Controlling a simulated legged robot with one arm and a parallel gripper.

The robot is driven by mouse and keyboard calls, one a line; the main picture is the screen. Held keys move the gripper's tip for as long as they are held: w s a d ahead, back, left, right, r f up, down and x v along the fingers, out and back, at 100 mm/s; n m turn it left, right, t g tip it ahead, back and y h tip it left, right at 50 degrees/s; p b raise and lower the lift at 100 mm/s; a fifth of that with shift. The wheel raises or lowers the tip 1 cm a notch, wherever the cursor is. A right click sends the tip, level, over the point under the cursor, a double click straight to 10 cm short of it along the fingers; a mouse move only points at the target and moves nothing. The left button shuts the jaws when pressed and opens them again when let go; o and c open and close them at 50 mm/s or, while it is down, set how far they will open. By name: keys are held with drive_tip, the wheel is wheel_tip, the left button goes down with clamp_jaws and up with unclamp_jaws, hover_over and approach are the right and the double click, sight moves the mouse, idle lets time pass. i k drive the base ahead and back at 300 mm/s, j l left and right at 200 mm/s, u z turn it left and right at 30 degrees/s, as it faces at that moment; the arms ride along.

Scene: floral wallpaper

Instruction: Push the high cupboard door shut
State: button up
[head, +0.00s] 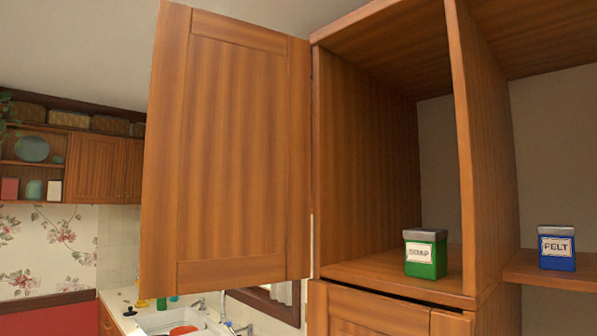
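The high cupboard door (235,150) is a wooden panel with a raised frame. It stands wide open, swung out to the left from its hinge side at the cupboard's left edge. The high cupboard (365,150) is open at the front, and its inside shows. A green tin with a grey lid (426,262) stands on its bottom shelf, near the right wall. My gripper is not in the head view.
A blue tin labelled FELT (556,250) stands on the open shelf to the right. A closed lower door (385,315) is below the cupboard. Behind the open door are a sink (172,318), counter and wall cupboards (100,168).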

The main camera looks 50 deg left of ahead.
sight(226, 200)
drive_tip(key=j, duration=0.5)
drive_tip(key=k+j+z, duration=0.15)
drive_tip(key=j, duration=0.35)
drive_tip(key=k+j, duration=0.1)
drive_tip(key=j, duration=0.45)
drive_tip(key=j+z, duration=0.1)
drive_tip(key=j, duration=0.4)
drive_tip(key=k+j+z, duration=0.1)
drive_tip(key=j, duration=0.4)
drive_tip(key=k+j, duration=0.15)
drive_tip(key=j, duration=0.25)
drive_tip(key=k+j, duration=0.1)
drive_tip(key=j, duration=0.3)
drive_tip(key=k+j, duration=0.15)
drive_tip(key=j, duration=0.25)
